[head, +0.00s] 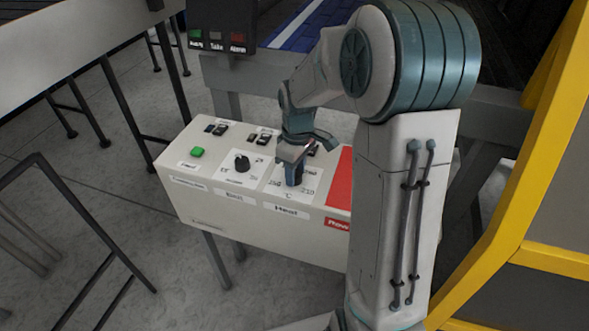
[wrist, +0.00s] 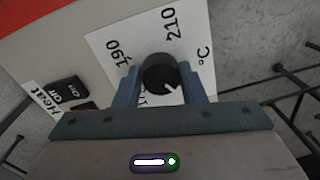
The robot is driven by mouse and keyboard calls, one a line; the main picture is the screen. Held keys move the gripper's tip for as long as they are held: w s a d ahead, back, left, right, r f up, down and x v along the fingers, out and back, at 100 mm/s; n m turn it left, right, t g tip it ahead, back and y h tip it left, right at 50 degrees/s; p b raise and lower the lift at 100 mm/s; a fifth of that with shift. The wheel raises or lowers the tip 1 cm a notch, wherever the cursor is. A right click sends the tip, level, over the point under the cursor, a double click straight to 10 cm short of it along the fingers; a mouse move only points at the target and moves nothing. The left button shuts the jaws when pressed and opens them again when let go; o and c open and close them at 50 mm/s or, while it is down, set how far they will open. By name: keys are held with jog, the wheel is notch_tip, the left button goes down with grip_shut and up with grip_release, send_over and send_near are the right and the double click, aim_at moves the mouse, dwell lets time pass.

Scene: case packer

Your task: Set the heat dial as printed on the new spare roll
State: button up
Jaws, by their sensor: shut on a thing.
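The heat dial (wrist: 160,75) is a round black knob with a white pointer line, in the middle of a white scale card (wrist: 190,40) in the wrist view. The card shows 190, 210 and °C; another number is partly hidden by my gripper. The pointer slants toward the lower right in that view. My gripper (wrist: 162,85) has one finger on each side of the knob and is shut on it. In the head view, my gripper (head: 294,172) comes down over the dial above the Heat label (head: 287,211) and mostly hides it. No spare roll can be made out.
The white control box (head: 270,232) also carries a second black dial (head: 241,163), a green button (head: 197,152) and several black switches (head: 262,138). A red panel (head: 341,182) is at its right. A yellow frame (head: 500,190) stands to the right of my arm.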

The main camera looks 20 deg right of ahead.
aim_at(297, 171)
jog(key=shift+w+r, duration=0.1)
jog(key=shift+r, duration=0.05)
dwell(0.3)
jog(key=o, duration=1)
notch_tip(297, 171, up, 14)
jog(key=shift+w+d, duration=0.2)
jog(key=shift+d, duration=0.1)
jog(key=s+a+f+m+t, duration=0.1)
jog(key=s+f+m+t, duration=0.2)
jog(key=s+m, duration=0.5)
jog(key=s+f, duration=0.1)
jog(key=s, duration=1)
jog(key=shift+s+f+m, duration=0.15)
jog(key=shift+s+m, duration=0.15)
jog(key=shift+m, duration=0.1)
